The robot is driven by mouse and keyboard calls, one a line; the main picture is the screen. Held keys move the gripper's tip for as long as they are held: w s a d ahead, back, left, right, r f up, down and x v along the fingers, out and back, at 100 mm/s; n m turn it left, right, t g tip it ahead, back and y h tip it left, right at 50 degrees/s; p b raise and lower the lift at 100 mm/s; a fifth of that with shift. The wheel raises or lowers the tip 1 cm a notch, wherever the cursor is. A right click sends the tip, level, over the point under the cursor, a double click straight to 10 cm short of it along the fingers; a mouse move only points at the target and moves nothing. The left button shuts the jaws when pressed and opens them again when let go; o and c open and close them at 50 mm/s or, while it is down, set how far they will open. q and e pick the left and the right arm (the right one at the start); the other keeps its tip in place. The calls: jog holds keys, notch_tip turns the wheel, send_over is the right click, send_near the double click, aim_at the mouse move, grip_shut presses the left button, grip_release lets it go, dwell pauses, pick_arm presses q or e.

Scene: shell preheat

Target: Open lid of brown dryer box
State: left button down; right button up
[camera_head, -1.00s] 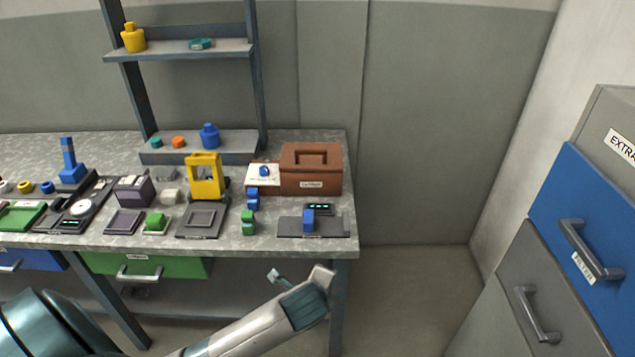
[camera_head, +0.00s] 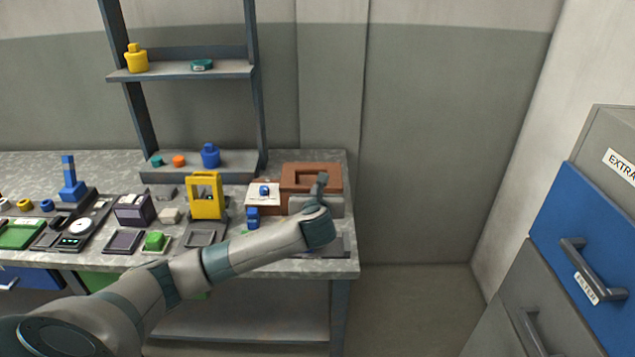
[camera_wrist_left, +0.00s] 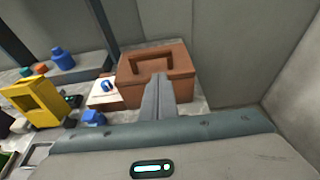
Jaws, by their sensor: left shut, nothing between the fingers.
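The brown dryer box (camera_head: 297,179) stands at the right end of the bench, its lid closed with a raised rectangular handle (camera_head: 318,177) on top. In the left wrist view the box (camera_wrist_left: 133,92) and its lid handle (camera_wrist_left: 152,60) are ahead of my fingers. My left gripper (camera_head: 322,178) is shut and empty, in front of the box's right part and pointing toward the lid. In the left wrist view the shut fingers (camera_wrist_left: 160,85) overlap the box's front, so I cannot tell whether they touch it. My arm hides the box's front label. My right gripper is not in view.
A white card with a blue knob (camera_head: 263,193) sits just left of the box. A yellow frame (camera_head: 207,196) stands further left. A shelf rack (camera_head: 190,71) rises behind. A grey wall is behind the box; blue and grey drawers (camera_head: 590,235) stand at the right.

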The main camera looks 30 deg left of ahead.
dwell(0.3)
pick_arm(q)
jog(key=p+x, duration=0.1)
jog(key=x, duration=0.9)
jog(key=shift+p, duration=0.3)
jog(key=shift+w+d, duration=0.1)
jog(key=shift+d, duration=0.05)
